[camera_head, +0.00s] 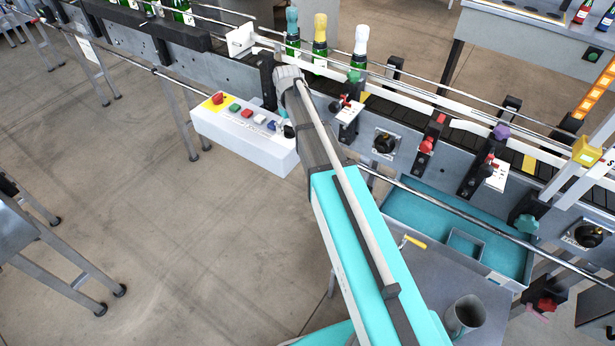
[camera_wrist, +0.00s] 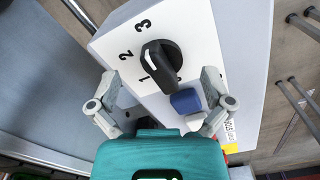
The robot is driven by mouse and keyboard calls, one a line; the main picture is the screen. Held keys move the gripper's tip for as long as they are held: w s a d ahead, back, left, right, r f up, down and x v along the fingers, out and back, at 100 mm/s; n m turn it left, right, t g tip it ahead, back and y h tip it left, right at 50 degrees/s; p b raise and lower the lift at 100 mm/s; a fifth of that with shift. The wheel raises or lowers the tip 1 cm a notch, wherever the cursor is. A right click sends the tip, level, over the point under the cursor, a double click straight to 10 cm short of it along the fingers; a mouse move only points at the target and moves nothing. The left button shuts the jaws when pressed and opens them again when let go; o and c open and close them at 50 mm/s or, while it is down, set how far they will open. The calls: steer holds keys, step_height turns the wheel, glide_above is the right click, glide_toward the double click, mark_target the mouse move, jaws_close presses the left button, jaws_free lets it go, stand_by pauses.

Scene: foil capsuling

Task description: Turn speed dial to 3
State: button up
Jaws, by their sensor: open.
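The speed dial (camera_wrist: 163,64) is a black knob with a white pointer mark on a white plate numbered 1, 2 and 3, seen in the wrist view. The pointer mark is on the knob's upper-left part; which number it lines up with I cannot tell exactly. My gripper (camera_wrist: 160,82) is open, with one finger on each side below the knob and nothing between them gripped. Whether a finger touches the panel I cannot tell. In the head view the dial (camera_head: 288,130) is at the right end of the white control box (camera_head: 240,148), partly hidden by my arm.
A blue button (camera_wrist: 185,101) sits just below the dial, close to my right finger. Red, green and white buttons and a red emergency stop (camera_head: 217,98) line the box. The conveyor (camera_head: 440,125) with capped bottles (camera_head: 320,40) runs behind. The floor before the box is clear.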

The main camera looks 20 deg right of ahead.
mark_target(289, 127)
steer(key=n, duration=1)
steer(key=shift+w+a+n, duration=0.1)
steer(key=shift+n, duration=0.3)
step_height(289, 127, up, 14)
steer(key=p, duration=1.4)
steer(key=s+f+m+b, duration=0.6)
steer(key=s+m, duration=0.1)
steer(key=s, duration=0.5)
steer(key=s+f+m+b, duration=0.6)
steer(key=s+m, duration=0.1)
steer(key=s, duration=0.5)
steer(key=shift+a, duration=0.4)
steer(key=shift+c, duration=0.3)
stand_by(1.2)
